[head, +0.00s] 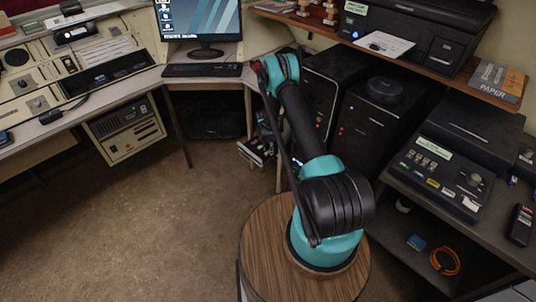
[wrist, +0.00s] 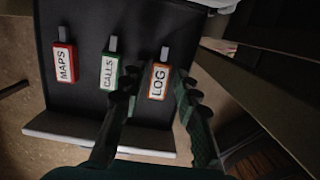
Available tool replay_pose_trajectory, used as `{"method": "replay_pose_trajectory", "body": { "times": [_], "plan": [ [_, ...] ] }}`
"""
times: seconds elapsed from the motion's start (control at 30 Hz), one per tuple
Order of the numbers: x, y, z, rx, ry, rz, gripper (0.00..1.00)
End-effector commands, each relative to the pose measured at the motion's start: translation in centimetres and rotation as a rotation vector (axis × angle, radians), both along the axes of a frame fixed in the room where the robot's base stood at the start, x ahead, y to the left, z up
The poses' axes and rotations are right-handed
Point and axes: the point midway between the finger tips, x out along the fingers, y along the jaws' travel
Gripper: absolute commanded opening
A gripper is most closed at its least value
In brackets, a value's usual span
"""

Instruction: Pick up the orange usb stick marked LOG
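The orange usb stick marked LOG (wrist: 157,82) lies on a dark surface in the wrist view, its metal plug pointing to the top of the picture. It is the rightmost of three sticks. A green stick marked CALLS (wrist: 109,72) lies left of it, and a red stick marked MAPS (wrist: 64,62) is at the far left. My gripper (wrist: 155,84) is open, with one dark finger on each side of the LOG stick in the picture. The left finger lies between CALLS and LOG. I cannot tell how high the fingers are above it. In the head view the sticks are not clear.
The dark surface ends in a pale front edge (wrist: 95,137). A brown panel (wrist: 265,85) slants close by at the right of the wrist view. In the head view, black computer towers (head: 372,130) stand right of my arm, and the desk with a keyboard (head: 203,70) is behind.

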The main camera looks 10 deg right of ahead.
Motion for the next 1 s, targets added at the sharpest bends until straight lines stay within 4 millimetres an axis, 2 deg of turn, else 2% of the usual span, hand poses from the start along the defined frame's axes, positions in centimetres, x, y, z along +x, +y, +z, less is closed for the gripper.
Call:
{"method": "replay_pose_trajectory", "body": {
  "times": [0.27, 0.5, 0.83, 1.0],
  "plan": [
    [0.00, -0.04, -0.35, 0.000, 0.000, 0.000, 0.31],
    [0.00, -0.02, -0.33, 0.000, 0.000, 0.000, 0.04],
    [0.03, 0.09, -0.27, 0.000, 0.000, 0.000, 0.04],
    [0.19, 0.88, 0.10, 0.000, 0.000, 0.000, 0.04]
  ]
}}
